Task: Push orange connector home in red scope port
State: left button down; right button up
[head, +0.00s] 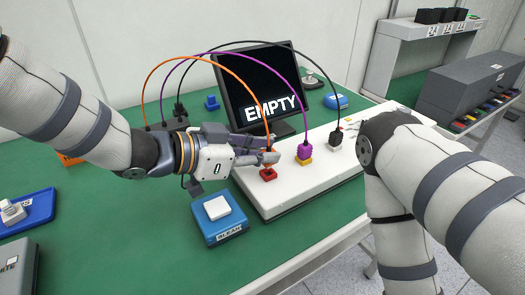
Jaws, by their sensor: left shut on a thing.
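The orange connector (269,151), on an orange cable, is at the fingertips of my left gripper (270,157), which is shut on it. It is directly above the red scope port (268,175) on the white panel (285,200). The fingers partly cover the connector, and I cannot tell how far it sits in the port. The dark monitor (262,80) behind reads "EMPTY". My right arm shows on the right, but its gripper is out of the picture.
A purple connector (304,151) stands at a yellow port (305,161), and a black connector (337,134) at a pale port, both right of the red port. A blue box with a white button (217,208) is in front.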

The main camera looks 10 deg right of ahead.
pick_arm(q)
jog(key=shift+f, duration=1.15)
jog(key=c, duration=1.5)
grip_release()
jog(key=shift+o, duration=0.2)
jog(key=v, duration=1.2)
jog(key=shift+r, duration=0.1)
